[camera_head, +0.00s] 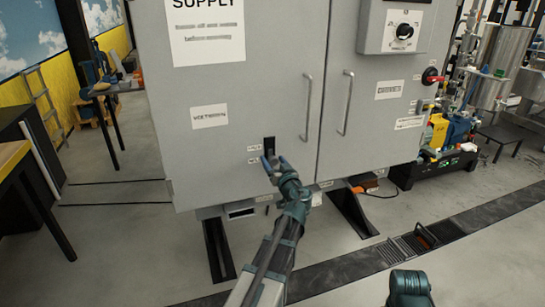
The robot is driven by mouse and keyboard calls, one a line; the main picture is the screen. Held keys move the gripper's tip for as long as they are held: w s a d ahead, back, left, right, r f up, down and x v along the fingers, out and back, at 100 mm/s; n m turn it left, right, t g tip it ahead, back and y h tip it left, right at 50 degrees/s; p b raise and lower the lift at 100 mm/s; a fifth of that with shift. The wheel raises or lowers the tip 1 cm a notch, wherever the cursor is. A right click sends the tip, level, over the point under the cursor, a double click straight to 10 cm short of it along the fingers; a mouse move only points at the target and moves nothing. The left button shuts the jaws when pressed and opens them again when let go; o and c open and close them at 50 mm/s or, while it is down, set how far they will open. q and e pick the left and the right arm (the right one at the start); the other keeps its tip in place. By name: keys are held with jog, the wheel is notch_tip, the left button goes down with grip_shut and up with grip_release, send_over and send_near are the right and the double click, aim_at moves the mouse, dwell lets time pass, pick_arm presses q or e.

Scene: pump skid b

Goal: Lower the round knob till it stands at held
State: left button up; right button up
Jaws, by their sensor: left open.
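A small black plate (269,146) sits low on the left door of the grey cabinet, with small white labels at its left side. The labels are too small to read. A round knob on this plate cannot be made out clearly; my gripper covers its lower part. My left gripper (273,164) is in front of the plate's lower end, with its two fingers apart and pointing up toward the door. Nothing shows between the fingers, and I cannot tell if they touch the plate.
The grey cabinet (240,90) has two long door handles (307,107). A control box (395,27) with a black dial (404,31) is on its right door. A red rotary handle (432,76) is on its right edge. Open floor lies in front, crossed by a dark drain channel (470,222).

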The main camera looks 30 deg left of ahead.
pick_arm(q)
jog(key=shift+s, duration=0.1)
jog(key=v, duration=0.9)
dwell(0.5)
dwell(0.4)
jog(key=s+d+f+m+g+h, duration=0.3)
jog(key=s+d+f+g+h, duration=0.15)
jog(key=d+f, duration=0.4)
jog(key=s+d+f+m+g+h, duration=0.2)
jog(key=s+d+f+g+h, duration=0.1)
jog(key=s+d+f, duration=0.45)
jog(key=s+d+f+m+g+h, duration=0.2)
jog(key=s+d+f+m, duration=0.1)
jog(key=s+d, duration=0.3)
jog(key=s+d+f+m+g+h, duration=0.2)
jog(key=s+d+f+m+h, duration=0.15)
jog(key=d, duration=0.55)
notch_tip(320, 180, up, 14)
jog(key=p, duration=1.3)
jog(key=shift+a, duration=0.25)
jog(key=shift+f, duration=0.1)
dwell(0.3)
